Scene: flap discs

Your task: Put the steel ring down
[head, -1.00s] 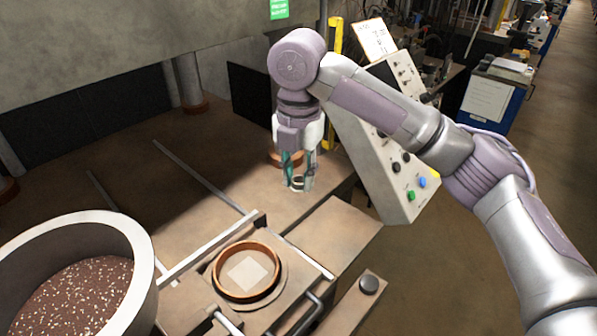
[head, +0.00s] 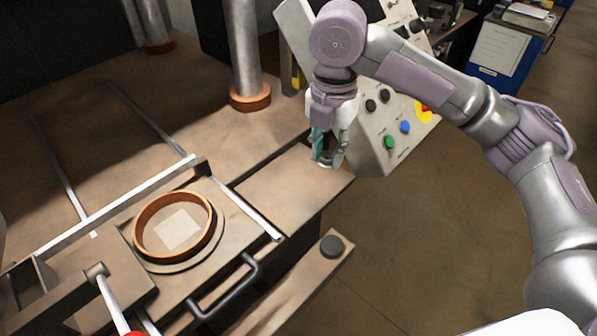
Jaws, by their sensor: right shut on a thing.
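My right gripper (head: 325,158) points down and is shut on the small steel ring (head: 326,164), which shows only partly between and below the fingertips. The ring is over the far right end of a flat brown plate (head: 280,190), near its edge. I cannot tell whether the ring touches the plate or hangs just above it. My left gripper is out of view.
A copper-coloured round mould (head: 141,237) with a pale square (head: 178,229) in it stands left of the plate. A button panel (head: 372,150) is close behind my right gripper. A steel column (head: 244,50) rises at the back. The plate's middle is clear.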

